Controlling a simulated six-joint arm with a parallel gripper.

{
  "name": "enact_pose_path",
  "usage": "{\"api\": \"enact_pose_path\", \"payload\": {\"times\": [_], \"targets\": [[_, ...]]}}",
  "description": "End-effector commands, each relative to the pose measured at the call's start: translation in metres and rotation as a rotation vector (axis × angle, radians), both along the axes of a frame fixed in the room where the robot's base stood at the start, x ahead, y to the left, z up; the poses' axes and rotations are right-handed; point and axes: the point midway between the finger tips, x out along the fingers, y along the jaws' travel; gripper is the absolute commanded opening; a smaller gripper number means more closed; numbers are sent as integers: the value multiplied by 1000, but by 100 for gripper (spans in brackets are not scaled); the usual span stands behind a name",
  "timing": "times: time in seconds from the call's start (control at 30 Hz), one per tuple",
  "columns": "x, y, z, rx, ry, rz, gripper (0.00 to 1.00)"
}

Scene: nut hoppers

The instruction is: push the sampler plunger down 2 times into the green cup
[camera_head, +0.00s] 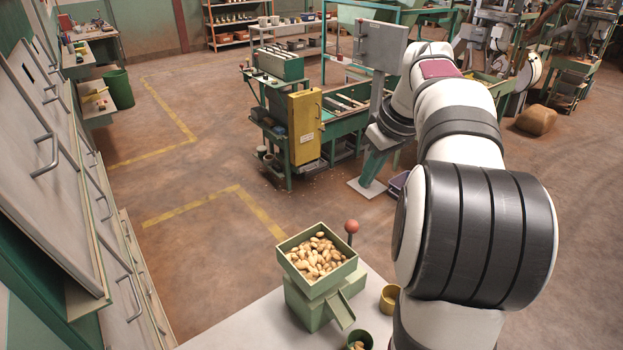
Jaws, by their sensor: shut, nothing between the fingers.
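The sampler (312,305) is a green box with an open hopper full of tan nuts (318,258) on top and a small chute (341,311) at its front right. Its plunger, a red ball knob (351,226), stands up behind the hopper's right corner. The green cup (360,343) is below the chute at the bottom edge, partly cut off, with some nuts showing inside. My gripper (366,182) is at the end of my arm, small in the picture, above and to the right of the red knob and apart from it. It is shut and empty.
A yellow cup (389,299) stands right of the chute, close to my arm. The pale tabletop (245,328) is bare left of the sampler. Grey cabinets (60,170) line the left wall. A green machine with a yellow panel (304,125) stands on the floor behind.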

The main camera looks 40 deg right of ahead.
Motion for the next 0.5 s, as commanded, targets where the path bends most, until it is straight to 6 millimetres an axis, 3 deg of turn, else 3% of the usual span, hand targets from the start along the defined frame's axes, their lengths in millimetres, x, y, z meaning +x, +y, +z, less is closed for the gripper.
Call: {"api": "enact_pose_path", "payload": {"times": [0.2,0.5], "targets": [[0,-11,17,23,-46,419,0],[0,-11,22,23,-77,529,0]]}}
